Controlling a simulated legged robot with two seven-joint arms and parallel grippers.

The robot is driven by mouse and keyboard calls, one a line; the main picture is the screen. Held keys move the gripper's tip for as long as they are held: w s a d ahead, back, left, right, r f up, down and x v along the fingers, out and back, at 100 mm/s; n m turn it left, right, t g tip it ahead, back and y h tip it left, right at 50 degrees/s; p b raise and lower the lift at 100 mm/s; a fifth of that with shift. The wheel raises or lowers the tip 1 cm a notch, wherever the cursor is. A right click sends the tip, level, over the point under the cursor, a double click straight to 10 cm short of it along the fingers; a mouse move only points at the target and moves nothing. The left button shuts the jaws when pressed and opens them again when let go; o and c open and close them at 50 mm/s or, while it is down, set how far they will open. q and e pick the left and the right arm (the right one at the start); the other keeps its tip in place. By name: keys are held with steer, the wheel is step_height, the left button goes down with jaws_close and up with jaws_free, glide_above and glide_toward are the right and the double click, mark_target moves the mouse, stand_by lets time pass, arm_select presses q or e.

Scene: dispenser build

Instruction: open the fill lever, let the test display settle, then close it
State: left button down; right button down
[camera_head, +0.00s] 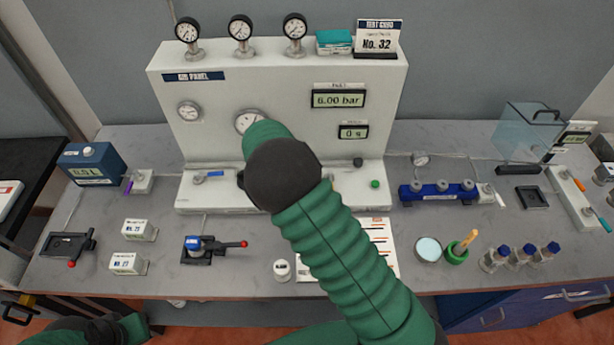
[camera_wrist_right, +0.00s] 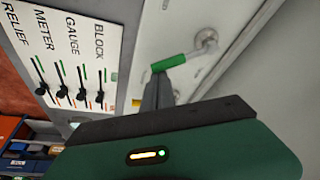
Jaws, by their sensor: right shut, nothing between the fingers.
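A lever with a green handle (camera_wrist_right: 172,63) shows in the right wrist view, on a round metal pivot against a pale panel. No label on it is readable. My right gripper (camera_wrist_right: 157,90) is shut and empty, its dark fingertips just below the handle; I cannot tell if they touch it. In the head view my right arm hides this gripper and the middle of the white test panel (camera_head: 280,85). The upper display (camera_head: 338,99) reads 6.00 bar and the lower display (camera_head: 353,132) reads 0 s. My left gripper is not in view.
Small black levers (camera_wrist_right: 60,85) stand beside labels including METER, GAUGE and BLOCK. A blue-handled lever (camera_head: 208,175) is on the panel's base. A red-knobbed valve (camera_head: 215,248), a blue manifold (camera_head: 437,192) and capped bottles (camera_head: 522,256) stand on the grey bench.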

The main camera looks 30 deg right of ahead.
steer(key=shift+a+m, duration=0.35)
steer(key=shift+m, duration=0.15)
steer(key=shift+a+m+g+p, duration=0.3)
steer(key=shift+m, duration=0.1)
steer(key=a+m, duration=0.1)
steer(key=a+m+g, duration=0.1)
steer(key=a+m, duration=0.1)
steer(key=shift+w+a+r+p, duration=0.1)
steer(key=shift+w+r+p, duration=0.05)
steer(key=shift+p, duration=0.2)
steer(key=shift+a, duration=0.15)
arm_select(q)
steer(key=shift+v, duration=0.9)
arm_select(e)
steer(key=shift+w, duration=0.15)
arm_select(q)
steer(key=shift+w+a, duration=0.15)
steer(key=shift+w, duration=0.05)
arm_select(e)
steer(key=shift+a, duration=0.15)
